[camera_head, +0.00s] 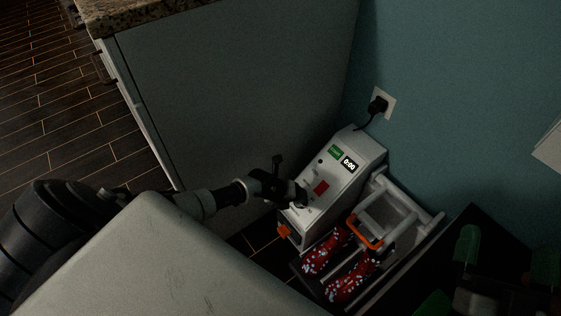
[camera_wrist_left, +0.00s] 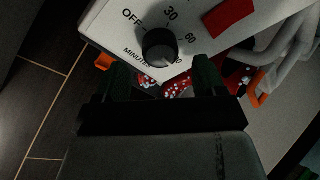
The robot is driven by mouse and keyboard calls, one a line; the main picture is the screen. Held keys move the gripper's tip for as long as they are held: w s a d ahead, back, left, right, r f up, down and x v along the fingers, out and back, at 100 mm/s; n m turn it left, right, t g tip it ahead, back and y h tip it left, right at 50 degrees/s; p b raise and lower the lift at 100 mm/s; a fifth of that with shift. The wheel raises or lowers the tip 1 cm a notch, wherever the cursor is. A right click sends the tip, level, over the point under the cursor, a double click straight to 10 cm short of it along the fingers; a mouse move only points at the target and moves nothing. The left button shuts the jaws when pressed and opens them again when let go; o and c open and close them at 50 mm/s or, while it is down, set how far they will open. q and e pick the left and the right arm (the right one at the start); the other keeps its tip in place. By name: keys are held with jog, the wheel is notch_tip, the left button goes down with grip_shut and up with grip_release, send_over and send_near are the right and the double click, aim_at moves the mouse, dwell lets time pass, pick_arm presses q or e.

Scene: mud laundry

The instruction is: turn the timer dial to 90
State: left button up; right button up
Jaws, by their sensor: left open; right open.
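The timer dial (camera_wrist_left: 160,47) is a black round knob on the white sloping panel of a boot-dryer-like machine (camera_head: 352,182). In the left wrist view, OFF, 30 and 60 are printed around it, with a partly hidden number near its lower right and MINUTES below. Its pointer is too dark to read. The machine's display (camera_head: 348,165) reads 0:00. My left gripper (camera_wrist_left: 163,78) is open, its green fingers on either side below the dial and apart from it. In the head view its end covers the dial area. My right gripper (camera_head: 506,255) is open and empty at lower right.
A red switch (camera_head: 321,187) sits on the panel. Red speckled boots (camera_head: 350,282), an orange-handled part (camera_head: 362,233) and pale tubes stand beside it. A plug in a wall outlet (camera_head: 387,103) is behind. A grey cabinet (camera_head: 230,90) stands at left.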

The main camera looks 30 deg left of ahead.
pick_arm(q)
jog(key=p+v, duration=0.4)
jog(key=v, duration=0.3)
pick_arm(e)
jog(key=s+d+f+g+h, duration=0.1)
jog(key=f+g+h, duration=0.1)
jog(key=f+g, duration=0.4)
jog(key=s+d+f+g+h, duration=0.2)
jog(key=f+g, duration=0.3)
jog(key=f, duration=0.1)
jog(key=shift+f+m+g, duration=0.25)
jog(key=shift+m+g, duration=0.05)
jog(key=shift+g, duration=0.1)
pick_arm(q)
jog(key=shift+r, duration=0.1)
pick_arm(e)
jog(key=shift+s+d, duration=0.1)
